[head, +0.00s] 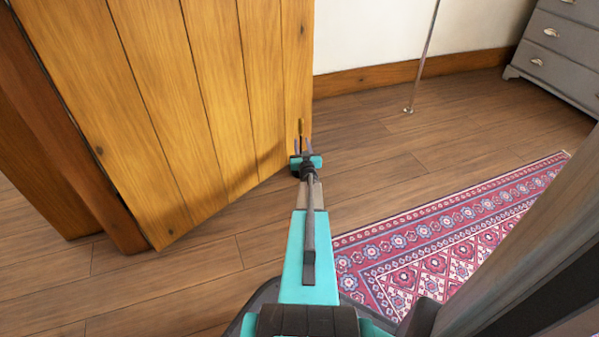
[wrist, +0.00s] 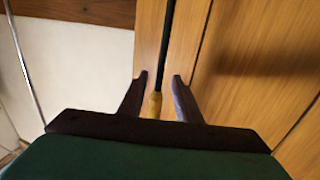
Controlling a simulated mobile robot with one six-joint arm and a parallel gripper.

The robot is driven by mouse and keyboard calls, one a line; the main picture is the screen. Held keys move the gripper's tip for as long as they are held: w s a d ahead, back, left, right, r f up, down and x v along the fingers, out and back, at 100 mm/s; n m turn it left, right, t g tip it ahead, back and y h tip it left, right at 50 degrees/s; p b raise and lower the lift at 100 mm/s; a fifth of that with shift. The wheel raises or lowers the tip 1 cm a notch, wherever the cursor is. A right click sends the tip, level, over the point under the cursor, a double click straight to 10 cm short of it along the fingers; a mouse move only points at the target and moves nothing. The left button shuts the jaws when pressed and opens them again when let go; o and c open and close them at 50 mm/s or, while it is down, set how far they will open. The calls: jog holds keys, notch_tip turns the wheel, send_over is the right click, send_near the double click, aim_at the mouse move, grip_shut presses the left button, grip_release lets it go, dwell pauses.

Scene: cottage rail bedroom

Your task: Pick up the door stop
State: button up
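A slim upright thing with a yellow-brown end (head: 300,127) shows just beyond my gripper (head: 302,146), in front of the wooden door; it may be the door stop. In the wrist view a dark thin rod (wrist: 164,50) ends in a rounded yellow-brown tip (wrist: 155,105) between the two fingers of my gripper (wrist: 159,78). The fingers stand apart, with a visible gap on each side of the tip. I cannot tell how deep the tip lies between them. The rod's lower part is hidden in the head view.
The plank door (head: 190,90) stands open at the left, very close to my gripper. A patterned red rug (head: 440,235) lies at the right. A thin metal pole (head: 424,55) meets the floor near the wall. A grey drawer unit (head: 560,50) stands at the far right.

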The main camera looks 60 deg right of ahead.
aim_at(301, 139)
jog(key=shift+b+x, duration=0.65)
jog(key=shift+x, duration=1)
grip_shut()
dwell(0.5)
jog(key=shift+r, duration=0.15)
